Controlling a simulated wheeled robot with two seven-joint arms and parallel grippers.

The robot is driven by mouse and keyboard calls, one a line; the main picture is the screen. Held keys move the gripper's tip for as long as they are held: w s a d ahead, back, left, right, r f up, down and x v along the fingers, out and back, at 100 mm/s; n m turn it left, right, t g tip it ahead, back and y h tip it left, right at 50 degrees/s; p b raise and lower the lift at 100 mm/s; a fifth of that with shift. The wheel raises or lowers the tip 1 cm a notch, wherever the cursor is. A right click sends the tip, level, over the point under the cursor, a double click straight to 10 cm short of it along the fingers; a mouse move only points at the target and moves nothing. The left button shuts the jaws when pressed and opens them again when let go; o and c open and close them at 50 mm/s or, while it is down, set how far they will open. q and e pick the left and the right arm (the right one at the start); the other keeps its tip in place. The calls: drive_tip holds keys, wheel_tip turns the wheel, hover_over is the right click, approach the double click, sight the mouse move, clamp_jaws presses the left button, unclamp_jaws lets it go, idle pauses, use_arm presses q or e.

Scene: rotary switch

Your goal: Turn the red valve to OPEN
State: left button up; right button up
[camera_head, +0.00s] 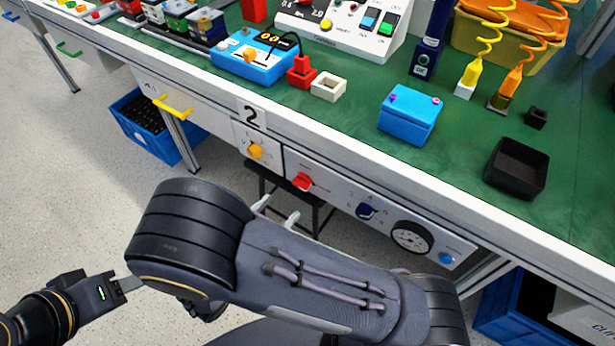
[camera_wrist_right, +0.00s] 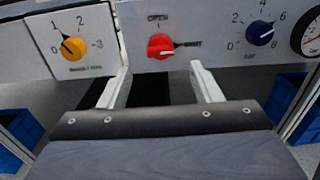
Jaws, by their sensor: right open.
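The red valve (camera_head: 302,182) is a round knob on the grey front panel under the bench edge. In the right wrist view the red valve (camera_wrist_right: 160,45) has OPEN printed above it and SHUT at its right. A dark mark lies between knob and SHUT; the knob's exact pointing is hard to tell. My right gripper (camera_head: 277,211) is open and empty, its two pale fingers pointing at the panel just below the valve. The right wrist view shows its fingertips (camera_wrist_right: 160,67) on either side, apart from the knob. My left gripper (camera_head: 125,286) is at lower left, its jaws unclear.
A yellow knob (camera_wrist_right: 73,47) sits left of the valve, a blue knob (camera_wrist_right: 260,33) right of it, and a gauge (camera_head: 411,237) beyond. The green bench top (camera_head: 340,120) holds boxes and switches. A yellow drawer handle (camera_head: 172,107) sticks out at left.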

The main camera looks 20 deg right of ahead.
sight(297, 187)
drive_tip(key=b+x, duration=0.1)
drive_tip(key=x, duration=0.6)
drive_tip(key=shift+w+d, duration=0.15)
drive_tip(key=shift+d, duration=0.1)
drive_tip(key=c, duration=1)
drive_tip(key=shift+r+n+p, duration=0.2)
drive_tip(key=shift+n+p, duration=0.4)
drive_tip(key=shift+p, duration=0.3)
drive_tip(key=n+p, duration=0.4)
drive_tip(key=shift+p, duration=0.4)
drive_tip(key=n+p, duration=0.2)
drive_tip(key=n, duration=0.1)
drive_tip(key=shift+a, duration=0.1)
drive_tip(key=n+p, duration=0.2)
drive_tip(key=n, duration=0.2)
drive_tip(key=shift+w+f+p, duration=0.1)
drive_tip(key=shift+f+p, duration=0.1)
drive_tip(key=shift+p, duration=0.2)
drive_tip(key=n+p, duration=0.1)
drive_tip(key=n, duration=0.4)
drive_tip(key=shift+f+p, duration=0.2)
drive_tip(key=shift+p, duration=0.15)
drive_tip(key=shift+n, duration=0.5)
